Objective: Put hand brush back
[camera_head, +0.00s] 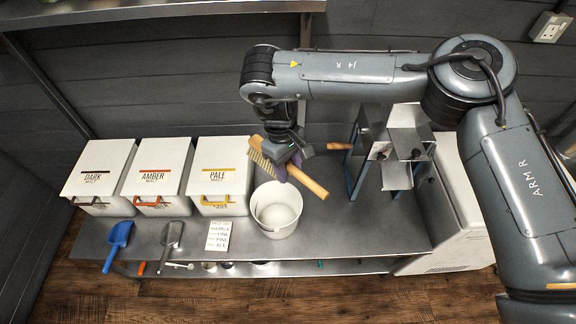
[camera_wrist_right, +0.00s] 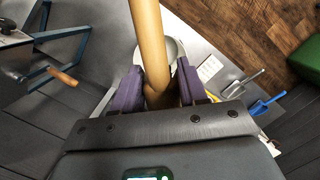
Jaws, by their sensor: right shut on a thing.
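The hand brush has a light wooden handle (camera_head: 308,183) and a bristled end (camera_head: 257,150). My right gripper (camera_head: 287,165) is shut on the brush and holds it slanted, above and behind the white bucket (camera_head: 277,210). In the right wrist view the wooden handle (camera_wrist_right: 150,45) runs up between the purple fingertips of the right gripper (camera_wrist_right: 158,92); the bristles are hidden there. My left gripper is not in view.
Three white malt bins (camera_head: 218,172) stand at the back left. A blue scoop (camera_head: 117,240), a metal scoop (camera_head: 171,238) and a label card (camera_head: 218,236) lie on the metal bench (camera_head: 340,240). A mill with a blue frame (camera_head: 360,165) stands right of the bucket.

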